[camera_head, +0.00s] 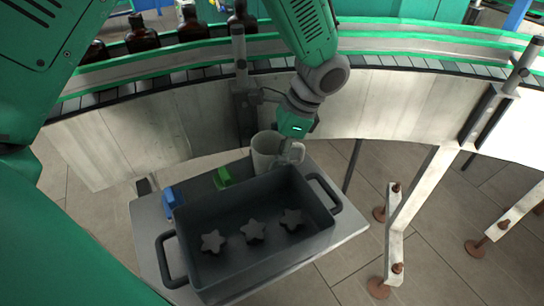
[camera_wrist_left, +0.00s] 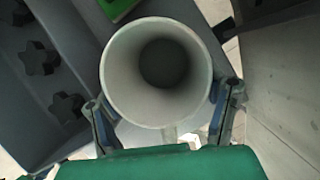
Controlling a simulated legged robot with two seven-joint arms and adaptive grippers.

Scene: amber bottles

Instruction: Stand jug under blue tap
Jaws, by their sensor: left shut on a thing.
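The pale grey jug (camera_head: 264,150) is upright behind the far edge of the dark tray, right of the green tap (camera_head: 222,178). My left gripper (camera_head: 291,152) is shut on the jug from its right side. In the left wrist view I look down into the empty-looking jug (camera_wrist_left: 118,62), with a finger on each side of it and its handle towards the palm. Whether its base touches the table is hidden. The blue tap (camera_head: 173,198) stands at the table's left, left of the green tap and apart from the jug. My right gripper is not in view.
The dark tray (camera_head: 325,232) with three star-shaped pieces (camera_head: 252,231) fills most of the grey table (camera_head: 148,228). A curved conveyor (camera_head: 190,120) with amber bottles (camera_head: 141,38) runs behind. A narrow strip of table is clear between the taps and the conveyor.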

